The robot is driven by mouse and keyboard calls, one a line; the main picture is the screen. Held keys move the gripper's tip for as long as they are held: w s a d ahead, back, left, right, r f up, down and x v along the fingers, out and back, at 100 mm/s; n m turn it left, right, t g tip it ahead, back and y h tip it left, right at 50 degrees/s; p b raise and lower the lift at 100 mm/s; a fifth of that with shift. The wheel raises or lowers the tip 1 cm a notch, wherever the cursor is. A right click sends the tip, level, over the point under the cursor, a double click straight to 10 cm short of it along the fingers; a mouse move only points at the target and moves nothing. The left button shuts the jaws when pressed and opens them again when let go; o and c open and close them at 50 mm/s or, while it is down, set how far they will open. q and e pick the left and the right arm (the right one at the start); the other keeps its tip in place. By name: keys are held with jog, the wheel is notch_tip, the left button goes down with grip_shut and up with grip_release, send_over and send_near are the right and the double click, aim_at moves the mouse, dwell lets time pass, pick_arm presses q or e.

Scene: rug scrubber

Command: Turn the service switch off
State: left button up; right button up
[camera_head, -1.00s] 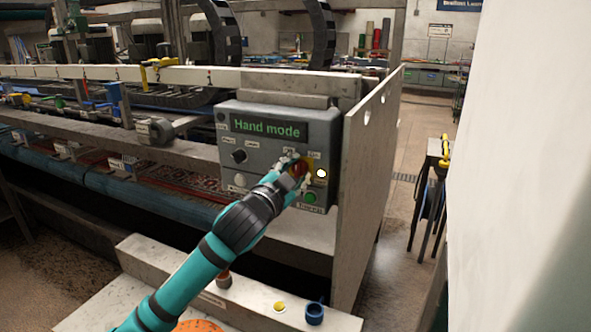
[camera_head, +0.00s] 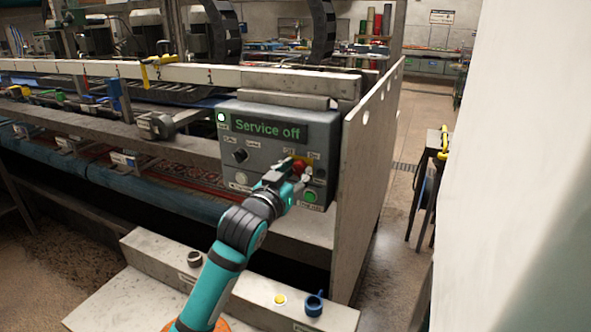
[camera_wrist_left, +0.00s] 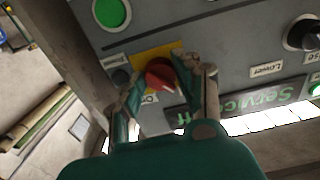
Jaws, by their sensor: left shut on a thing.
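The service switch is a red knob (camera_head: 299,166) on a yellow plate at the right of the grey control box (camera_head: 262,172). The box's display (camera_head: 268,130) reads "Service off" in green. My left gripper (camera_head: 295,173) is at the knob and partly hides it. In the left wrist view, the gripper's fingers (camera_wrist_left: 163,79) stand on both sides of the red knob (camera_wrist_left: 157,73) and are shut on it. A lamp (camera_head: 222,117) at the box's upper left is lit pale green. My right gripper is not in view.
Below the switch is a green button (camera_head: 310,196), and to the left is a black knob (camera_head: 240,156). A grey upright panel (camera_head: 365,170) stands right of the box. A low ledge in front carries a yellow button (camera_head: 280,299) and a blue ring-shaped part (camera_head: 314,302).

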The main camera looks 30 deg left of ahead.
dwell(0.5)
pick_arm(q)
jog(key=o, duration=1.1)
jog(key=shift+o, duration=0.2)
jog(key=s, duration=1.2)
jog(key=shift+d, duration=0.35)
